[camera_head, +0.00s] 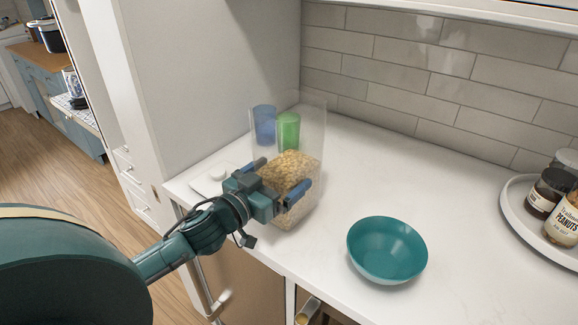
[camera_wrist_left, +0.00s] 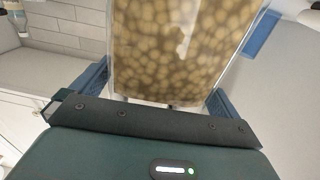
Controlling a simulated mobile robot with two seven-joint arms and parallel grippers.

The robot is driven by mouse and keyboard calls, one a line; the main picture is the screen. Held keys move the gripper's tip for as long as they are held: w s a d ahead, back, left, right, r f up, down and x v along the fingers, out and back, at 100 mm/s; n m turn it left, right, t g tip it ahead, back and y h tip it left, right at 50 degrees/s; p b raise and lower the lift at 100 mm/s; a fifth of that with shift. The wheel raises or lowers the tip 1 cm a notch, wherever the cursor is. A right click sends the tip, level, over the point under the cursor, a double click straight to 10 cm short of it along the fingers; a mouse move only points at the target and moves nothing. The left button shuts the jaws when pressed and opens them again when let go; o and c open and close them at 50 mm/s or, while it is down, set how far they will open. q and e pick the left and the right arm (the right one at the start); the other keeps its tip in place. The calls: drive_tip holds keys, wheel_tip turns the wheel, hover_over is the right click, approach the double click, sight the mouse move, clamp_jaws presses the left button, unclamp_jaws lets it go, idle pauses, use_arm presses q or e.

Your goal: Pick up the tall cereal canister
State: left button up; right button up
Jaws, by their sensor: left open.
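The tall cereal canister (camera_head: 290,165) is a clear upright container on the white counter, filled in its lower part with tan cereal. My left gripper (camera_head: 278,180) is open, with one blue finger on each side of the canister's lower part. In the left wrist view the canister (camera_wrist_left: 180,50) fills the middle, between the two blue fingers (camera_wrist_left: 158,88). A gap shows beside the fingers there; contact is hard to judge. The canister's near lower part is partly hidden behind the gripper in the head view. My right gripper is not in view.
A blue cup (camera_head: 264,125) and a green cup (camera_head: 288,131) stand behind the canister, seen through it. A teal bowl (camera_head: 387,250) sits to the right. A white round tray (camera_head: 520,205) holds jars at far right.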

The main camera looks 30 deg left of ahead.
use_arm(q)
drive_tip(key=shift+w+d, duration=0.15)
drive_tip(key=shift+w, duration=0.9)
drive_tip(key=shift+c, duration=0.4)
drive_tip(key=shift+r, duration=0.1)
drive_tip(key=c, duration=1)
